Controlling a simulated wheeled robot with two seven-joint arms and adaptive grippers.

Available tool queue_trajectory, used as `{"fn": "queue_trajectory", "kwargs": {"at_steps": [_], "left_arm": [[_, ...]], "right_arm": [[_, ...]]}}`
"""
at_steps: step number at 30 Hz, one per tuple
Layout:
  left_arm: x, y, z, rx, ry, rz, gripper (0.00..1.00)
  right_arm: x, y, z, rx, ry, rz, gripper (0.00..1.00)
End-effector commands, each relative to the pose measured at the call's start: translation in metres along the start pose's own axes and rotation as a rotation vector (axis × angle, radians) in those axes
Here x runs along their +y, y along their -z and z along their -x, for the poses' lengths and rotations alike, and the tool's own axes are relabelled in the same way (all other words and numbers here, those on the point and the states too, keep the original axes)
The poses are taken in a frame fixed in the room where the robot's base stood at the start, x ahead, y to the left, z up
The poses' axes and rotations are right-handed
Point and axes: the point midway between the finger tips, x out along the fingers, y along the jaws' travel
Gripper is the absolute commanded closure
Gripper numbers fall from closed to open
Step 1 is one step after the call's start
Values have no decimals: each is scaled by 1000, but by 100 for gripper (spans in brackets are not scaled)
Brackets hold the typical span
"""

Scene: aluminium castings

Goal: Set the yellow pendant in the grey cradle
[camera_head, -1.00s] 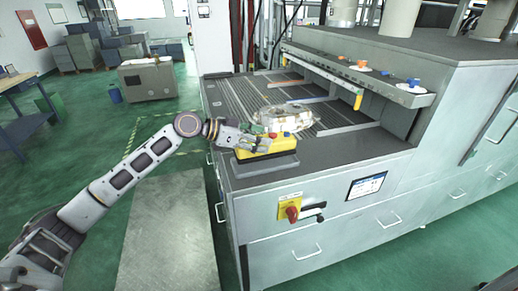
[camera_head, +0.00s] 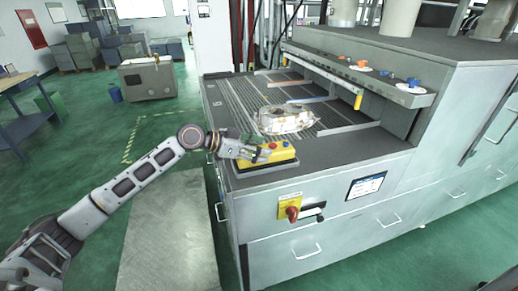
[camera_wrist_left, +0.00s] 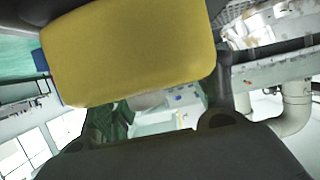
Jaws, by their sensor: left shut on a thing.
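The yellow pendant (camera_head: 284,157), with red buttons on top, is at the front left corner of the machine's table. My left gripper (camera_head: 266,154) is shut on it. In the left wrist view the pendant (camera_wrist_left: 130,50) fills the upper middle between the fingers, with a blue part at its left end. The grey cradle (camera_head: 262,171) shows as a low dark block directly under the pendant. The pendant is level and down at the cradle; the gripper hides part of it, and I cannot tell whether it is fully seated. My right gripper is not in view.
A pale metal casting (camera_head: 286,119) lies on the slatted table (camera_head: 236,98) just behind the pendant. A ledge (camera_head: 355,75) with orange and blue items runs above the table. A red rotary switch (camera_head: 292,213) is on the front face. The dark tabletop right of the cradle is clear.

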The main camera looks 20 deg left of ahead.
Motion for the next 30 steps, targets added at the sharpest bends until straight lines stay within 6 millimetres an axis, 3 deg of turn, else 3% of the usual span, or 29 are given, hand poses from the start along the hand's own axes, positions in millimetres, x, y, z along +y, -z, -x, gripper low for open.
{"fn": "queue_trajectory", "kwargs": {"at_steps": [9,10,14,30], "left_arm": [[0,-1,-1,3,1,-1,79],[0,-2,-1,0,0,0,36],[0,-2,-1,0,0,0,19],[0,1,0,0,0,0,18]], "right_arm": [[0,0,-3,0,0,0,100],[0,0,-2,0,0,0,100],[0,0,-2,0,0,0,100],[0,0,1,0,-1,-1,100]]}}
